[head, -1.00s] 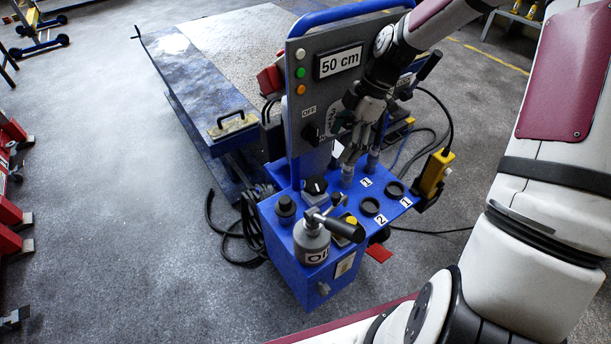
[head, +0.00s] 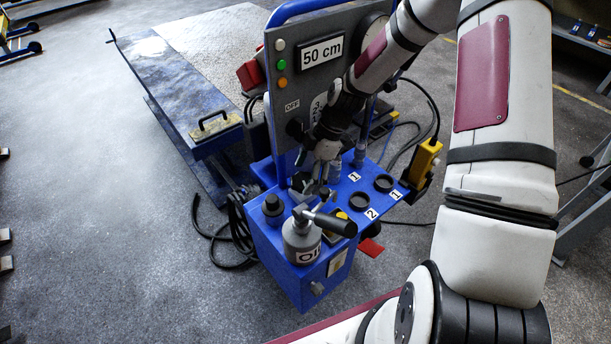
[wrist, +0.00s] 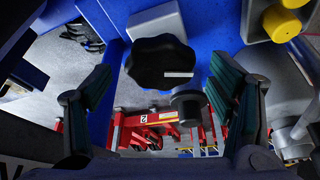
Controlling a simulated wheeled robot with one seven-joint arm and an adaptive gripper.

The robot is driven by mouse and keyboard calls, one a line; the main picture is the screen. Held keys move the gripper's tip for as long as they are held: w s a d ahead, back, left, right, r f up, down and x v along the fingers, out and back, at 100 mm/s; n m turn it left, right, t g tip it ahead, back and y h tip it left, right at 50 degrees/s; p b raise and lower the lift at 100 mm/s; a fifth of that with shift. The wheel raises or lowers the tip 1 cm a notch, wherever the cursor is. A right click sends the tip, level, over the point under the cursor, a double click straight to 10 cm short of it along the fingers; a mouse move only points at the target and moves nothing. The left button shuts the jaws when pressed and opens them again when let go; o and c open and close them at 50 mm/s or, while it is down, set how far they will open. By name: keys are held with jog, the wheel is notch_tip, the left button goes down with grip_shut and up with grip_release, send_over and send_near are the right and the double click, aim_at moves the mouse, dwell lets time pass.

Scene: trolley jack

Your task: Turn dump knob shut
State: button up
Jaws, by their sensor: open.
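The dump knob looks to be the black lobed knob (wrist: 158,60) with a white mark on its face, seen in the wrist view between my two fingers. In the head view my gripper (head: 318,184) is low over the top of the blue pump unit (head: 262,245) and hides most of the knob's area. My gripper (wrist: 165,82) is open, with one finger on each side of the knob. The fingers look apart from the knob, and nothing is held. The exact gap to the knob cannot be told.
The grey oil cylinder with its black-handled lever (head: 328,222) stands close in front of my gripper. A black cap (head: 272,205) is to its left. The upright panel with the 50 cm display (head: 321,52) rises behind. A yellow pendant (head: 424,158) hangs at the right.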

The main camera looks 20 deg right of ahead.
jog(key=shift+a+f, duration=0.15)
jog(key=shift+f, duration=0.15)
jog(key=c, duration=1.1)
jog(key=shift+c, duration=0.2)
